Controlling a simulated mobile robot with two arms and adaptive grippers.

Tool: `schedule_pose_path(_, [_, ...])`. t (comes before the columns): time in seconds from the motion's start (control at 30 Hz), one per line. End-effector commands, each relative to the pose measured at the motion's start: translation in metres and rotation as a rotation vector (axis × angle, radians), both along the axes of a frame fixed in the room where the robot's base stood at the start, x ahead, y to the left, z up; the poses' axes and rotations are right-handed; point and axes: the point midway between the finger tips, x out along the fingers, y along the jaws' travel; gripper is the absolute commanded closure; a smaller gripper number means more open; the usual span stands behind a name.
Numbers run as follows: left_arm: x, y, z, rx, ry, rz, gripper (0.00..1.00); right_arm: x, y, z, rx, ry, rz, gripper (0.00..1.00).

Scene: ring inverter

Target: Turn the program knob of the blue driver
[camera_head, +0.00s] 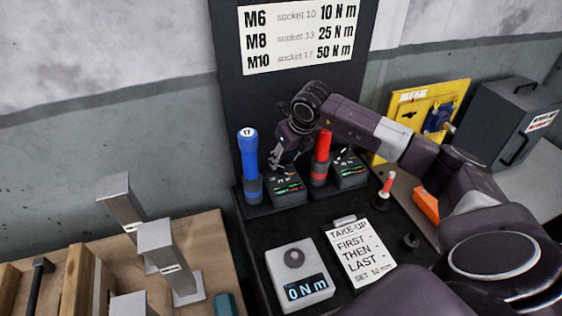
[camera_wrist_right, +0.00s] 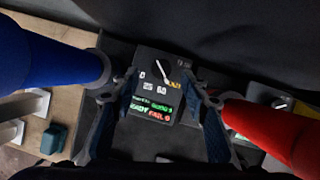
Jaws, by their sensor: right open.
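The blue driver (camera_head: 249,160), marked 17 on its top, stands upright at the back left of the black bench. It also shows in the right wrist view at the left (camera_wrist_right: 50,62). Beside it is a dark control box (camera_head: 285,187) with a small lit screen. In the wrist view, the program knob (camera_wrist_right: 160,73) is a dark round dial with a tilted white line, at the top of the box face (camera_wrist_right: 150,122). My right gripper (camera_head: 279,160) is open above this box. Its fingers lie either side of the knob in the wrist view, with no contact visible. My left gripper is out of view.
A red driver (camera_head: 321,157) with its own box (camera_head: 349,170) stands close on the right. A torque meter (camera_head: 299,276) reading 0 N m and a note card (camera_head: 360,253) lie in front. Metal posts (camera_head: 171,262) stand on a wooden bench at left.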

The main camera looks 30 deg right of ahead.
Motion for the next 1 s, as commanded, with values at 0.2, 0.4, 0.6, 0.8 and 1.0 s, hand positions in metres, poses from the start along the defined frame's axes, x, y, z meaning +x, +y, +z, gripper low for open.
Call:
schedule_pose_path(0.2, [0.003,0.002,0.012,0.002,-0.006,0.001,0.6,0.011,0.0,-0.027,0.002,0.002,-0.001,0.58])
schedule_pose_path(0.4, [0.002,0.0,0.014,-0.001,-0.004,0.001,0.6,0.015,0.0,-0.038,0.001,0.001,-0.001,0.58])
schedule_pose_path(0.6, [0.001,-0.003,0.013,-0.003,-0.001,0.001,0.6,0.015,0.0,-0.038,0.0,0.001,-0.001,0.58])
schedule_pose_path(0.8, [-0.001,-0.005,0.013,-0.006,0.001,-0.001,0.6,0.015,0.0,-0.038,0.0,0.001,-0.001,0.79])
schedule_pose_path(1.0, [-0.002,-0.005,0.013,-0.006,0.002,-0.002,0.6,0.015,0.0,-0.038,0.0,0.001,-0.001,1.0])
